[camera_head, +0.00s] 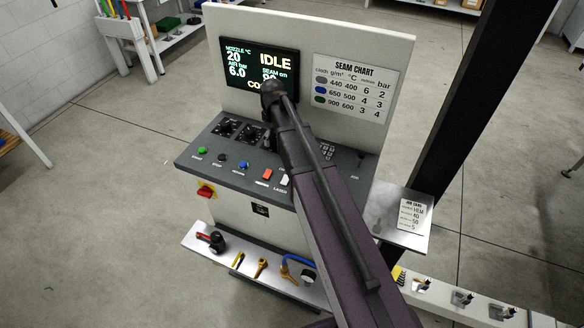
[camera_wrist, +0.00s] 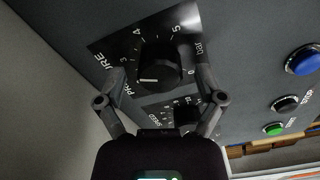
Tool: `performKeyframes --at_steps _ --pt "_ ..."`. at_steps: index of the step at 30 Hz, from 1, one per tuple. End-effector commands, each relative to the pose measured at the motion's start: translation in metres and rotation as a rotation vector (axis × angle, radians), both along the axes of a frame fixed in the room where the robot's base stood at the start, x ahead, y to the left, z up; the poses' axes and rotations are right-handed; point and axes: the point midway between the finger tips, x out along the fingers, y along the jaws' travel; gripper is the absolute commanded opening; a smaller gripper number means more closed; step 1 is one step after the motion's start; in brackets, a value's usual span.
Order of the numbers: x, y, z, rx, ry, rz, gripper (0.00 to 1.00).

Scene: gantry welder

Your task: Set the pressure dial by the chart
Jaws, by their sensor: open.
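The pressure dial (camera_wrist: 158,65) is a black knob with a white pointer line, set in a plate with numbers from 3 to 6 visible. The pointer is at the lower left in the wrist view, below the 3. My gripper (camera_wrist: 160,78) is open, with one finger on each side of the knob; I cannot tell whether they touch it. In the head view my arm hides the gripper. The seam chart (camera_head: 355,88) gives bar values 2 for grey, 3 for blue and 4 for green. The screen (camera_head: 260,68) reads IDLE and air 6.0 bar.
A speed dial (camera_wrist: 186,115) sits close beside the pressure dial. Green (camera_wrist: 274,129), black (camera_wrist: 285,103) and blue (camera_wrist: 303,60) buttons lie to the right. A job card (camera_head: 411,215) with small print is on the right side shelf. A lower shelf (camera_head: 222,240) holds tools.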

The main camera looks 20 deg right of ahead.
Motion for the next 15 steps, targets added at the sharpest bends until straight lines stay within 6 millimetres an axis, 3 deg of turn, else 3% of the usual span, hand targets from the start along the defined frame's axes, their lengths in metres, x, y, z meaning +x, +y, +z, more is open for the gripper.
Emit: performKeyframes --at_steps 15 --pt "-0.0004 0.0006 0.0000 0.000 0.000 0.340 0.87"
